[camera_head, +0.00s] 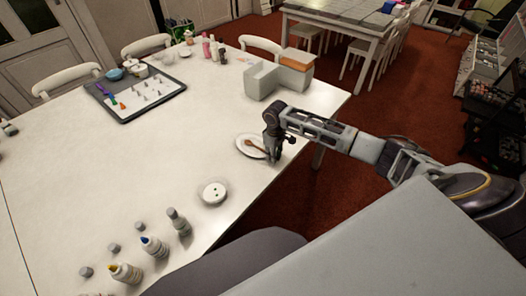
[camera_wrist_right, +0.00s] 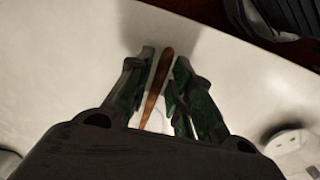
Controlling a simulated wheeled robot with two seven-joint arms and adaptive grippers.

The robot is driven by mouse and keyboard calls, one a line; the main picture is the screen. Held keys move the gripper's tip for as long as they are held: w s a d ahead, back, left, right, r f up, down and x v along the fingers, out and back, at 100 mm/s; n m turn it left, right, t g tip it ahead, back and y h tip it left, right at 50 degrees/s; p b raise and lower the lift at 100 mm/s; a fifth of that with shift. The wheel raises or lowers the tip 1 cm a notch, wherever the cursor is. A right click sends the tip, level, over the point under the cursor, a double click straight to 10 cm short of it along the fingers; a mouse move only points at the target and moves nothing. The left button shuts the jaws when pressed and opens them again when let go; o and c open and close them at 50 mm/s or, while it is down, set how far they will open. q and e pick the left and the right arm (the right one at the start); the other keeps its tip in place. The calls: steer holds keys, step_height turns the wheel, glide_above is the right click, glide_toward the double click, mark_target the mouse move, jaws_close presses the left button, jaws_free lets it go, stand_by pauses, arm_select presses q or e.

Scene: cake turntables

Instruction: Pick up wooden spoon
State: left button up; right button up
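The brown wooden spoon (camera_head: 256,147) lies on a small white plate (camera_head: 243,141) near the table's right edge. My right gripper (camera_head: 276,155) is over the plate's right side, at the spoon's handle end. In the right wrist view the spoon's handle (camera_wrist_right: 158,85) runs between the two fingers of the right gripper (camera_wrist_right: 160,83). The fingers are apart, with narrow gaps beside the handle, and do not look closed on it. The spoon's lower end in that view is hidden by the gripper body. My left gripper is not in view.
The white table (camera_head: 120,190) has a round white lidded piece (camera_head: 213,193) in front of the plate. A grey-white block-shaped machine (camera_head: 278,78) and a tray (camera_head: 138,97) are behind. The table's middle is clear.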

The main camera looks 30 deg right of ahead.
jaws_close()
steer(key=shift+r, duration=0.1)
step_height(320, 180, up, 10)
stand_by(0.6)
steer(key=shift+a, duration=0.1)
stand_by(0.4)
